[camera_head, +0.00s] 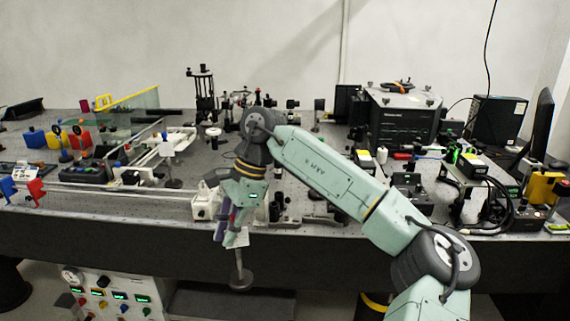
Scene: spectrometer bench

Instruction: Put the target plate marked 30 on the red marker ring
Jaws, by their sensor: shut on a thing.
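My gripper (226,229) is in the middle of the view, pointing down, in front of the bench's front edge. It is shut on a pale target plate (238,239) on a thin post with a round grey base (240,281). The plate hangs upright, its base below the bench top's edge in the picture. My fingers cover part of the plate, and no number can be read on it. Another pale plate (167,148) on a post stands on the bench to the left. I cannot make out a red marker ring.
The perforated bench top (110,206) is crowded with optics. A white block (204,206) stands close behind my gripper. A black laser box (402,121) is at the back right, and a monitor (541,125) at the far right. A control cabinet (115,292) stands below left.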

